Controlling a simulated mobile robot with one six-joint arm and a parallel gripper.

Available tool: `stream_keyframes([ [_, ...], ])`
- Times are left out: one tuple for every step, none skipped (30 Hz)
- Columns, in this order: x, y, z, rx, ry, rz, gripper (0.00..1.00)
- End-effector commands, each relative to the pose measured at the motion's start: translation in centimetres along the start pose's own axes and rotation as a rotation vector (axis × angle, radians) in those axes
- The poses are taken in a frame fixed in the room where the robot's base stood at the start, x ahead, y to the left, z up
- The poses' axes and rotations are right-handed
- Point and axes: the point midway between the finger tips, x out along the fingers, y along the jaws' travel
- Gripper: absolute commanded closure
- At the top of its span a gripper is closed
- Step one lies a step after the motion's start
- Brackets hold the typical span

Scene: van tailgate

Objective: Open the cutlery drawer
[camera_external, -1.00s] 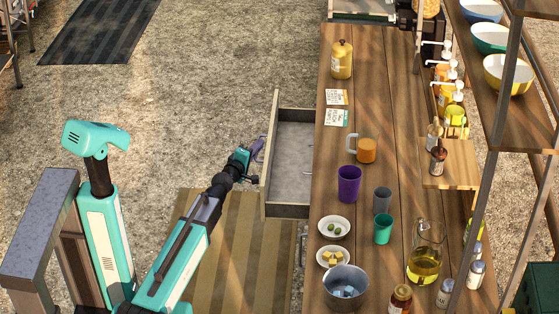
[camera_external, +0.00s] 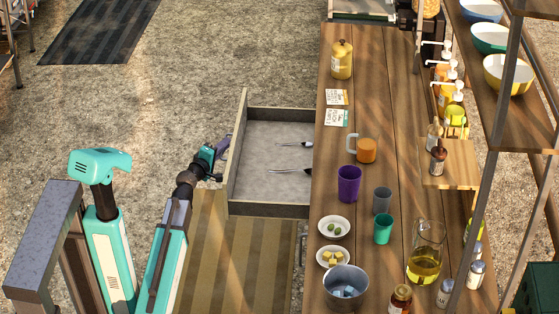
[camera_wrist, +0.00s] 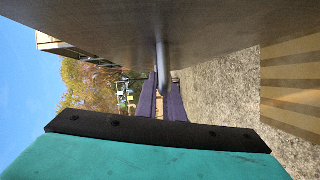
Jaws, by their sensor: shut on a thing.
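The cutlery drawer (camera_external: 268,211) stands well out from the left side of the wooden counter. Two pieces of cutlery (camera_external: 291,170) show on its grey floor, near the counter edge. My gripper (camera_external: 222,147) is at the drawer's front panel, on the outer side. In the wrist view its purple fingers (camera_wrist: 160,105) close on the bar handle (camera_wrist: 161,56) of the drawer front (camera_wrist: 215,30). The handle is hidden behind the panel and gripper in the external view.
The counter (camera_external: 330,60) carries a purple cup (camera_external: 349,184), an orange mug (camera_external: 367,150), small bowls (camera_external: 334,228) and a metal pot (camera_external: 345,287). A striped mat (camera_external: 240,265) lies on the floor below the drawer.

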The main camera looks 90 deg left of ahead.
Motion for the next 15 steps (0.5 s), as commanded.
stream_keyframes([
  [-0.3, -0.6, -0.8, 0.000, 0.001, -0.001, 1.00],
  [-0.5, -0.7, -1.2, 0.000, 0.001, -0.002, 1.00],
  [-0.7, -0.8, -1.6, 0.001, 0.001, -0.001, 1.00],
  [-0.8, -0.8, -2.0, 0.001, 0.001, -0.001, 1.00],
  [-1.0, -0.9, -2.4, 0.001, 0.001, -0.002, 1.00],
  [-1.2, -1.0, -2.8, 0.001, 0.001, -0.002, 1.00],
  [-1.3, -1.1, -3.1, 0.001, 0.001, -0.002, 1.00],
  [-1.4, -1.1, -3.4, 0.001, 0.001, -0.002, 1.00],
  [-1.5, -1.1, -3.7, 0.000, 0.000, -0.002, 1.00],
  [-1.6, -1.2, -3.9, 0.000, 0.000, -0.002, 1.00],
  [-1.7, -1.2, -4.1, 0.000, 0.000, -0.002, 1.00],
  [-1.8, -1.2, -4.3, 0.001, -0.001, -0.002, 1.00],
  [-1.9, -1.2, -4.4, 0.001, -0.001, -0.002, 1.00],
  [-1.9, -1.2, -4.5, 0.001, -0.001, -0.002, 1.00],
  [-1.9, -1.2, -4.6, 0.002, -0.001, -0.002, 1.00],
])
